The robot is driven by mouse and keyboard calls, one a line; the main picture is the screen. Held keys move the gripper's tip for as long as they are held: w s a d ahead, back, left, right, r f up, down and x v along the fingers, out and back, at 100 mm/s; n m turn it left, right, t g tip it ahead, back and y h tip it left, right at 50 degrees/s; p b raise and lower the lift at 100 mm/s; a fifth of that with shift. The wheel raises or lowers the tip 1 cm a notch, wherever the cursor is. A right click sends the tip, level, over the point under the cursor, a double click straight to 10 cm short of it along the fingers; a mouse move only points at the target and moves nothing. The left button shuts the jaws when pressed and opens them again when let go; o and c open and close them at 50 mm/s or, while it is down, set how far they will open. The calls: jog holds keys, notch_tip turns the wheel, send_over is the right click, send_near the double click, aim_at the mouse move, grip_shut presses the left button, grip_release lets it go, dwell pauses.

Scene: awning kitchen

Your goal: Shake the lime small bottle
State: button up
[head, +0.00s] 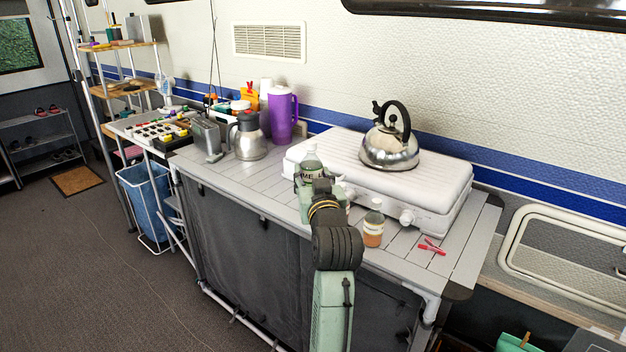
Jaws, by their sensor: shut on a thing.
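The lime small bottle (310,161) is pale and translucent, with part of a dark-lettered label showing. It is roughly upright in front of the white stove's left end. My gripper (313,180) is shut on it and hides much of its lower part. I cannot tell whether its base touches the table.
A small orange-filled jar (373,228) and red clips (432,246) are on the slatted table (225,175) to the right. The white stove (335,160) carries a steel kettle (389,146). A steel pot (249,140) and purple jug (282,114) stand left.

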jog(key=shift+r, duration=0.8)
jog(key=shift+f+b, duration=1.85)
jog(key=shift+f, duration=0.9)
jog(key=shift+r, duration=0.1)
